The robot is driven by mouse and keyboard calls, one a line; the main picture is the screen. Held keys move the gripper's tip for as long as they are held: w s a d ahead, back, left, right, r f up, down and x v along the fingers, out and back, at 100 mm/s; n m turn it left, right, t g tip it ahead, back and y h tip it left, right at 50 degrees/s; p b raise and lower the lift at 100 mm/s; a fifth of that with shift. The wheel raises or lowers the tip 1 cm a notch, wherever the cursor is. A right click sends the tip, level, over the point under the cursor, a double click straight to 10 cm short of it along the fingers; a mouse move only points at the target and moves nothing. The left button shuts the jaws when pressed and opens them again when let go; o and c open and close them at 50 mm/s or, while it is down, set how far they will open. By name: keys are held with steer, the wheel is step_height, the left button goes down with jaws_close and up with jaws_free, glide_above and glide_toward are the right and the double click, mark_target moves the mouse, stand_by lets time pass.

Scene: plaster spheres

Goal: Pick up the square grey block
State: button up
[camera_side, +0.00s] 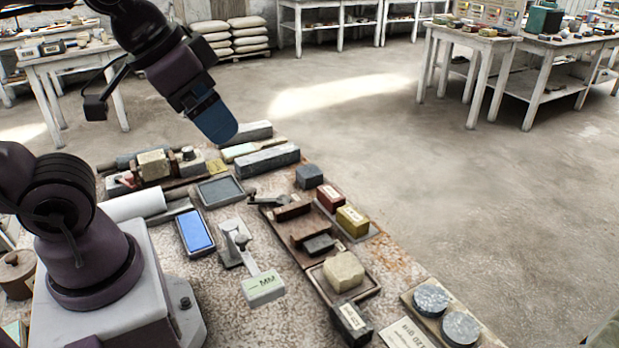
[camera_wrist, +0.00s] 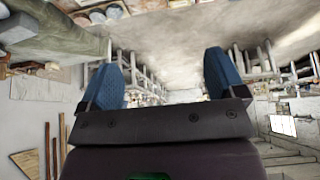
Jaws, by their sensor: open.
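A small, squarish dark grey block (camera_side: 309,176) sits on the speckled worktable (camera_side: 275,215) near its far right edge in the side view. My gripper (camera_side: 222,128) is above the back of the table, up and to the left of that block and apart from it. In the wrist view my gripper (camera_wrist: 163,75) shows two blue fingers spread wide with nothing between them. The wrist view looks out over the room, and I cannot make out the block there.
Long grey blocks (camera_side: 267,160) lie left of the square block. Red (camera_side: 329,197) and yellow (camera_side: 352,221) blocks stand to its front right. A wooden tray (camera_side: 283,239), a blue stone (camera_side: 195,232) and round grey discs (camera_side: 460,328) also occupy the table. Open floor lies beyond.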

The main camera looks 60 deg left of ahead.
steer(key=m+g+y, duration=0.5)
steer(key=m+g, duration=0.1)
steer(key=m, duration=1.2)
glide_toward(309, 171)
steer(key=x, duration=0.4)
steer(key=shift+w+a, duration=0.15)
steer(key=shift+a, duration=0.3)
steer(key=shift+d+x, duration=0.15)
steer(key=shift+x, duration=1.3)
steer(key=shift+d+x, duration=0.2)
steer(key=shift+x, duration=1.25)
steer(key=shift+f, duration=0.1)
steer(key=c, duration=1.2)
